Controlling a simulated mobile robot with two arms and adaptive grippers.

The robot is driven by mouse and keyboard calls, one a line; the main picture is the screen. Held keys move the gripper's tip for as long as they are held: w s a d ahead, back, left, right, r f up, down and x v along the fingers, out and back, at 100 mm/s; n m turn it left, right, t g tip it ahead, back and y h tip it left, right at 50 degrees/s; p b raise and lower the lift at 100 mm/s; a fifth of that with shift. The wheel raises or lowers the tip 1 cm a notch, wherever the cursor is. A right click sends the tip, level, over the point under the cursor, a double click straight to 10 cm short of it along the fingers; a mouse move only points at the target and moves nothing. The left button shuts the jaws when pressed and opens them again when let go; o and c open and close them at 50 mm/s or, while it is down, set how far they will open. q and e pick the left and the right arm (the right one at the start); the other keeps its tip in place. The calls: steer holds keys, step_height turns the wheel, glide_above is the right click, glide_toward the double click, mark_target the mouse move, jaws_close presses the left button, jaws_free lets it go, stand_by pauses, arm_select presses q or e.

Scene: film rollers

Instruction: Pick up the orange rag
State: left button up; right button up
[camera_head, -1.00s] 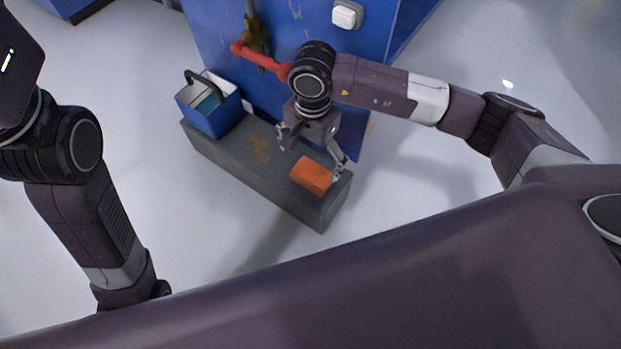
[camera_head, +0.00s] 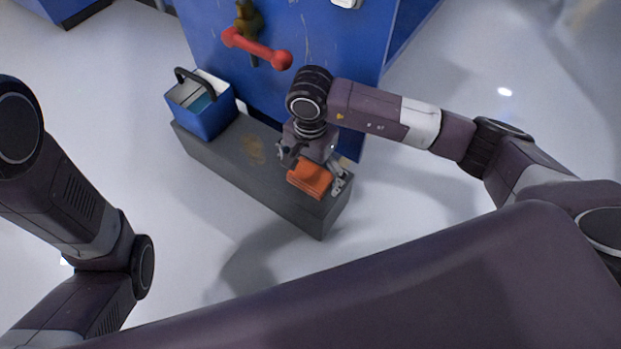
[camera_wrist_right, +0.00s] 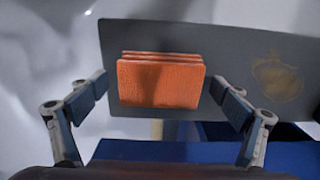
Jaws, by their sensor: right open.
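The orange rag (camera_head: 309,178) is folded in layers and lies near the right end of the dark grey bench (camera_head: 265,183). My right gripper (camera_head: 312,170) is just above it, open, with a finger on either side. In the right wrist view the rag (camera_wrist_right: 160,82) sits between the spread fingers of my right gripper (camera_wrist_right: 160,90), with a gap visible on both sides. Nothing is held. My left arm shows at the left of the head view, but its gripper is out of view.
A blue caddy with a dark handle (camera_head: 210,118) stands on the bench's far left end. A blue cabinet (camera_head: 330,45) with a red handle (camera_head: 258,47) rises behind the bench. A brownish stain (camera_head: 253,150) marks the bench top. The pale floor around is clear.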

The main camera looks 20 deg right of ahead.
steer(key=shift+c, duration=0.5)
steer(key=c, duration=1.1)
steer(key=shift+r, duration=0.2)
steer(key=shift+c, duration=0.2)
